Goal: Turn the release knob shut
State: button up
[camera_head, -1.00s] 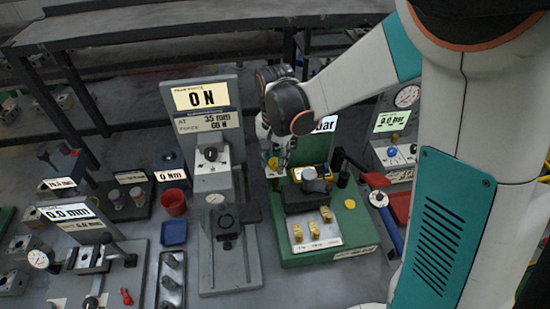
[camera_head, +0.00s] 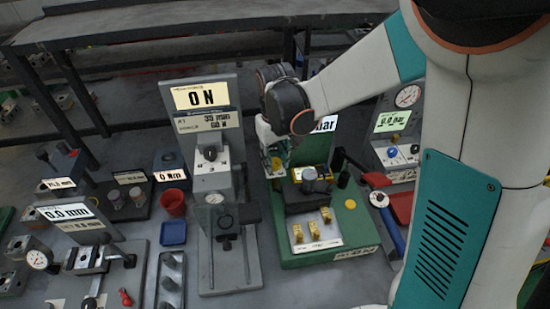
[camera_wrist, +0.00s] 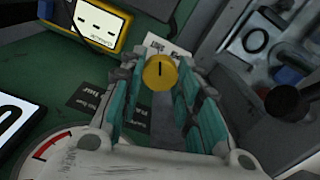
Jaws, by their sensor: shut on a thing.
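A round yellow knob (camera_wrist: 160,73) with a short dark line on its face stands on the green base of the press station. I take it to be the release knob; the white label behind it is only partly readable. My gripper (camera_wrist: 161,82) is shut on the knob, with one teal-padded finger on each side. In the head view my gripper (camera_head: 275,166) reaches down at the back left of the green station (camera_head: 358,229).
A yellow-framed meter (camera_wrist: 95,20) stands close to the left finger in the wrist view. A grey press stand (camera_head: 212,185) with a 0 N display is left of my gripper.

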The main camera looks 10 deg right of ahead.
aim_at(275, 162)
jog(key=shift+n, duration=0.7)
jog(key=o, duration=1.1)
notch_tip(275, 162, up, 12)
dwell(0.3)
